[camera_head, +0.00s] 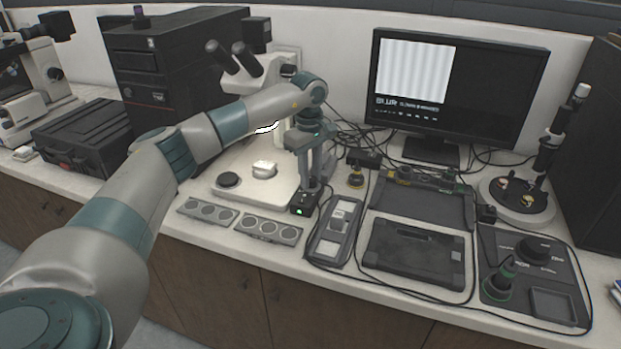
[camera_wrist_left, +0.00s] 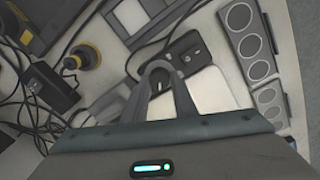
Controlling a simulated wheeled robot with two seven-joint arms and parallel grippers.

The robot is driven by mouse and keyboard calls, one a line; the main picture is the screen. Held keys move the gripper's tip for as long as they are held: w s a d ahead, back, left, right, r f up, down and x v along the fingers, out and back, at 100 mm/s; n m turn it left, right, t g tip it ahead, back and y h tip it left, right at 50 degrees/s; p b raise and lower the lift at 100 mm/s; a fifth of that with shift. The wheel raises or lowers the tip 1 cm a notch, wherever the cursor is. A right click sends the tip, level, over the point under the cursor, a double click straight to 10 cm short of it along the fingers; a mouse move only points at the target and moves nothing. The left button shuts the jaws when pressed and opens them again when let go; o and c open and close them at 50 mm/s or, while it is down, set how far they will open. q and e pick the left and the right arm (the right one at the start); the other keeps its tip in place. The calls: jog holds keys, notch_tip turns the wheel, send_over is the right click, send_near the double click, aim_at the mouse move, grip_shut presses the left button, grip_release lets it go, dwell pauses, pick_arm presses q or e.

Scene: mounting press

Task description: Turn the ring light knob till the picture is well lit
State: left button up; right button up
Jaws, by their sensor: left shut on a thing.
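The ring light control box (camera_head: 304,208) is a small black box with a green light, at the front right of the white microscope base. My left gripper (camera_head: 311,189) reaches down onto it from above. In the left wrist view my left gripper (camera_wrist_left: 163,77) is shut on the small dark ring light knob (camera_wrist_left: 159,82) on top of the box. The fingers hide part of the knob, and its pointer setting cannot be read. The monitor (camera_head: 460,92) shows a pale picture with faint vertical stripes and the word BLUR below it. My right gripper is not in view.
The microscope (camera_head: 250,65) stands behind my left arm. Grey trays with round wells (camera_head: 270,229) lie left of the box, and a grey holder (camera_head: 335,229) lies right. Cables run across the bench behind. A control panel (camera_head: 535,270) with a joystick is at the far right.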

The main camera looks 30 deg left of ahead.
pick_arm(q)
jog(key=shift+m, duration=0.6)
jog(key=o, duration=1)
jog(key=shift+o, duration=0.2)
